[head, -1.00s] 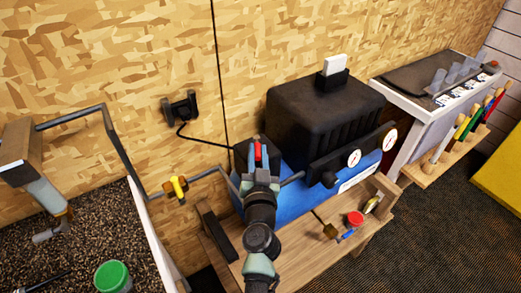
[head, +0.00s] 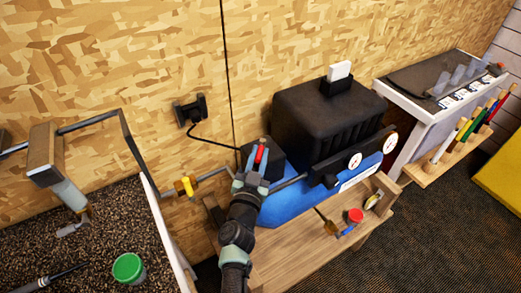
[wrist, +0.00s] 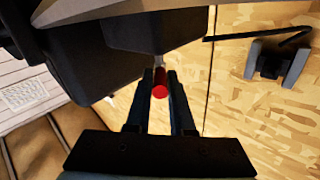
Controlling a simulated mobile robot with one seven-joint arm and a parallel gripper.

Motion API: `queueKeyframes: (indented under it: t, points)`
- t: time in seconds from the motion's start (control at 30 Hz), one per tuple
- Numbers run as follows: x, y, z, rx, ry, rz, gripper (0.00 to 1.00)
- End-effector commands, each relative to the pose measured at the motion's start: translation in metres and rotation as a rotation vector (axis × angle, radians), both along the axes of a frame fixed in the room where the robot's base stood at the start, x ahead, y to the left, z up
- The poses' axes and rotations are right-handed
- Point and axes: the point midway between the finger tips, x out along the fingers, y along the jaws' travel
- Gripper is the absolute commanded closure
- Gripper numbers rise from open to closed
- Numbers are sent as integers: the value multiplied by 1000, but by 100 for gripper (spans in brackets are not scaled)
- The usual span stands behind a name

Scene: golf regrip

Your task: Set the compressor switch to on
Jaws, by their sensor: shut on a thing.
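The compressor has a black ribbed housing (head: 330,112) over a blue tank (head: 292,207), in the middle of the head view. A small black switch box (head: 262,150) sits at its left end. A red switch lever (head: 260,158) shows there between the fingers of my gripper (head: 256,160). In the wrist view, the red round end of the lever (wrist: 160,91) lies between both fingers of my gripper (wrist: 160,88). My gripper is shut on it.
Two white gauges (head: 355,160) face front on the compressor. A wooden bench (head: 285,255) beneath holds a red-topped item (head: 355,215). A yellow-handled valve (head: 186,187) is left of my gripper. A wall outlet (head: 190,110) has a cord. A green-lidded jar (head: 128,268) stands lower left.

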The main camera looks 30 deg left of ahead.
Motion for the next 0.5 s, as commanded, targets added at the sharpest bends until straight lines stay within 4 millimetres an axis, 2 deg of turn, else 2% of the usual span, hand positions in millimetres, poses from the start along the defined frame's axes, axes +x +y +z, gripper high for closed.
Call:
queueKeyframes:
  t: [0.5]
  points:
    - [-3, 16, 0, -2, 4, -223, 100]
